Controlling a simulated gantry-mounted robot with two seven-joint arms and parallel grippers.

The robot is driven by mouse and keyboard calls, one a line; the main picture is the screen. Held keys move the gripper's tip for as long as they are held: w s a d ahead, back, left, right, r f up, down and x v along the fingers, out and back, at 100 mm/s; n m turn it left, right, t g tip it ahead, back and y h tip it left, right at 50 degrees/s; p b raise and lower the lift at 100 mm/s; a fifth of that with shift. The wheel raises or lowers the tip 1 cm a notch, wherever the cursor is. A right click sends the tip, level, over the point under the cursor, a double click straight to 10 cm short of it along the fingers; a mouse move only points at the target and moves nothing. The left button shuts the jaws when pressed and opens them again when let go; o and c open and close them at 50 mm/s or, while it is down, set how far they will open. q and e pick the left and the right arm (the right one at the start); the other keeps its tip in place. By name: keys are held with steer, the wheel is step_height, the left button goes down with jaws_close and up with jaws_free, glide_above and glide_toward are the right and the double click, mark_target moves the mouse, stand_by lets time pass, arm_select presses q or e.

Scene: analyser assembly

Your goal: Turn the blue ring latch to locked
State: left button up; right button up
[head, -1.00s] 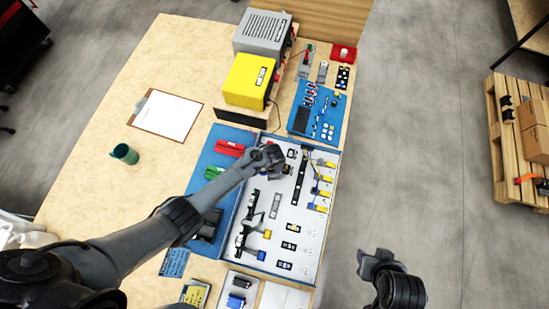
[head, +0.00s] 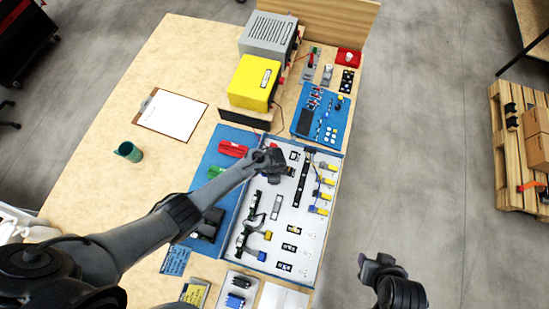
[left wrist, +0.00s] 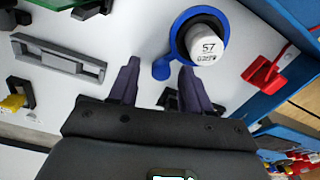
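The blue ring latch (left wrist: 174,38) sits around a white cylinder (left wrist: 206,46) marked "57" in the left wrist view. Its blue tab (left wrist: 162,70) points down and left in that picture. My left gripper (left wrist: 158,66) is open, with one dark finger on each side of the tab. I cannot tell whether either finger touches it. In the head view my left gripper (head: 278,165) is over the white panel (head: 277,215) and hides the latch. My right gripper (head: 374,264) is off the table's right side, over the floor; its opening is too small to judge.
A red lever part (left wrist: 266,70) stands right of the latch in the left wrist view, near the blue panel edge. A grey slotted bracket (left wrist: 60,60) lies to the left. A yellow box (head: 252,82) and a green cup (head: 129,152) are farther off.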

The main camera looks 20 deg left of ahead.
arm_select(q)
step_height(320, 180, up, 11)
steer(key=p, duration=0.3)
stand_by(0.5)
steer(key=shift+s+f, duration=0.1)
steer(key=s+a+r+n+t+p, duration=0.1)
steer(key=s+a+r+n+p, duration=0.1)
steer(key=s+r, duration=0.4)
steer(key=s+a+r+n+t+p, duration=0.1)
steer(key=s+r+n, duration=0.4)
steer(key=r, duration=0.6)
steer(key=s+a+r+n+t+p, duration=0.1)
steer(key=s+a+r+n+p, duration=0.3)
steer(key=s+r, duration=0.3)
step_height(320, 180, up, 2)
steer(key=shift+a+r, duration=0.15)
steer(key=shift+r, duration=0.05)
steer(key=shift+s, duration=0.1)
